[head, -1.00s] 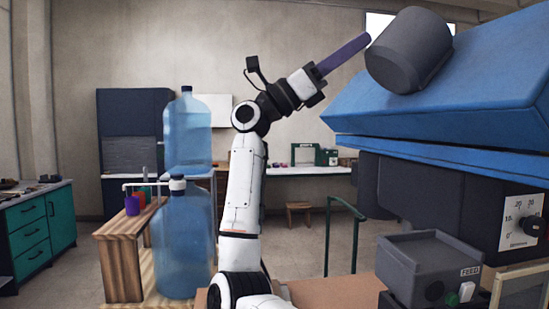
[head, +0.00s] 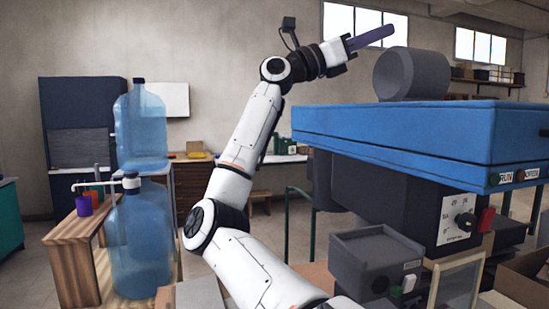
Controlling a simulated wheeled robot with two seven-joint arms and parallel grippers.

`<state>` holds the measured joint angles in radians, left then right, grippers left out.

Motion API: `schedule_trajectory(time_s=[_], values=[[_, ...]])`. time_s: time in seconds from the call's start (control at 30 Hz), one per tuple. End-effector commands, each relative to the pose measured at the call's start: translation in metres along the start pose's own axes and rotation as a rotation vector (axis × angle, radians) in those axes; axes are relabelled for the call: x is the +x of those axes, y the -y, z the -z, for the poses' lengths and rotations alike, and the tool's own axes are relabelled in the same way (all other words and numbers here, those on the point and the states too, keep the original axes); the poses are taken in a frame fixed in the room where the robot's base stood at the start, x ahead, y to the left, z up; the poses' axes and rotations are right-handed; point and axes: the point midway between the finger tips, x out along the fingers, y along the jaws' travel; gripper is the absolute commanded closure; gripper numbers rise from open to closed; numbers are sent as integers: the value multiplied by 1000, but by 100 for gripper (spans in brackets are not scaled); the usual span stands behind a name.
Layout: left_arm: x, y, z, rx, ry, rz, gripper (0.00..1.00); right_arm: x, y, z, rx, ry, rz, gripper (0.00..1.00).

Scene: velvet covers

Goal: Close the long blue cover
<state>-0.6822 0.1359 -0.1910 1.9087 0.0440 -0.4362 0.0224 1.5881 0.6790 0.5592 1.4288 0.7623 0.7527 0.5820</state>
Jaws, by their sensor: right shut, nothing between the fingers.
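The long blue cover (head: 400,128) spans the right side of the head view, on top of a dark machine body (head: 400,205). It looks close to level, but I cannot tell whether its lower edge is fully seated. My right gripper (head: 388,33) is raised above the cover's left part in the picture. Its purple fingers are together, with nothing held. No contact between the fingers and the cover shows. My left gripper is out of view.
Water bottles (head: 140,235) stand at left. A frame (head: 456,283) and cardboard box (head: 525,280) are at lower right.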

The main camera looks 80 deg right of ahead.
Motion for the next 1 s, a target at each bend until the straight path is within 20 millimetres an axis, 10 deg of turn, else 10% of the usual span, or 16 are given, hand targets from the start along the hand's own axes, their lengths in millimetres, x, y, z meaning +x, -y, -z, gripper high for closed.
schedule_trajectory(time_s=[1.0], values=[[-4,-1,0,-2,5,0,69,-1,-6,-2,1,-52,-15,100]])
